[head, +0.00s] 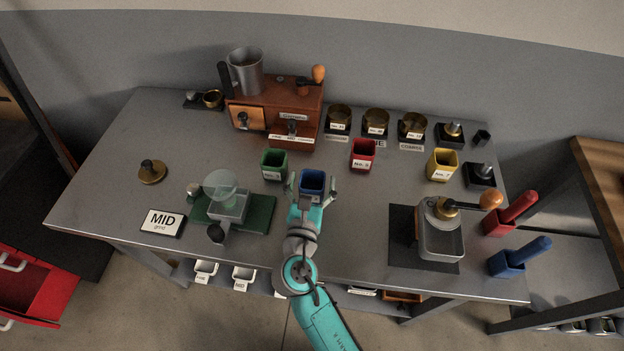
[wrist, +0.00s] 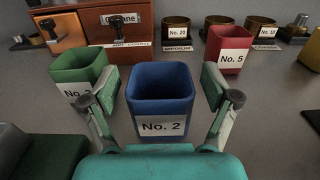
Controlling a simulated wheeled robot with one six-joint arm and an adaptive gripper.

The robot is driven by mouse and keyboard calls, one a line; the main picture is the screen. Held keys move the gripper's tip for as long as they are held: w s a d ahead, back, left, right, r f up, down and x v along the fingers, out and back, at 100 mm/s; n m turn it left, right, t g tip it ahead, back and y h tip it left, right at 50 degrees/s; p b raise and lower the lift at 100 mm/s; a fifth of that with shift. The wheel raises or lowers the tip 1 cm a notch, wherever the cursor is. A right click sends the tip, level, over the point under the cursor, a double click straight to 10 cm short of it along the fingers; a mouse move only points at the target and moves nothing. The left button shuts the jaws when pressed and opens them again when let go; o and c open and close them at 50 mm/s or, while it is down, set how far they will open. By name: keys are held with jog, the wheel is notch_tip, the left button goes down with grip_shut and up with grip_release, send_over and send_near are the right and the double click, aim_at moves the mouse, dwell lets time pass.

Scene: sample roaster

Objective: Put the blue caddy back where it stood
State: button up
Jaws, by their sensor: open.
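The blue caddy (head: 312,182) stands upright on the grey table, between the green caddy and the red caddy and a little nearer the front. In the wrist view the blue caddy (wrist: 162,100) shows a "No. 2" label on its near face. My gripper (head: 311,180) is open, with one finger on each side of the blue caddy. In the wrist view the fingers (wrist: 162,92) stand apart from its walls, with visible gaps. The caddy's base is partly hidden by my gripper.
The green caddy (head: 274,164) is close on the left, and the red caddy (head: 362,155) is behind right. A yellow caddy (head: 442,165) stands farther right. A glass-domed scale (head: 228,203) is at left. A wooden grinder box (head: 280,110) stands behind. The table right of my gripper is clear.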

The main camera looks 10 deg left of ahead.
jog(key=shift+r, duration=0.15)
jog(key=shift+s, duration=0.3)
jog(key=s, duration=1.1)
jog(key=shift+s+a, duration=0.2)
jog(key=shift+a, duration=0.05)
jog(key=shift+s, duration=0.1)
